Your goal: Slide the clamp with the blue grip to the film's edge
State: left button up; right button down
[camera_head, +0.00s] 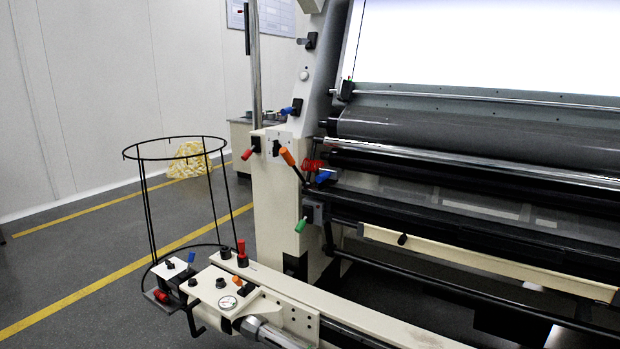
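A blue grip (323,177) sticks out beside a red coiled part (312,165) at the left end of the rollers. A second blue grip (291,111) is on the upper left of the machine's side frame. I cannot tell which one belongs to the clamp. A dark, smooth sheet or roller surface (480,136) runs below the bright backlit panel (490,45). I cannot tell for sure where the film's edge lies. Neither of my grippers is in view.
An orange-gripped lever (288,157), a red grip (248,154) and a green grip (300,225) project from the side frame. A cream beam with knobs and a gauge (229,302) juts out in front. A black wire hoop stand (150,215) stands left. The left floor is mostly clear.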

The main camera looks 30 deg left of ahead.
aim_at(324, 172)
jog(key=u, duration=0.45)
jog(key=i, duration=1.15)
jog(key=z, duration=0.55)
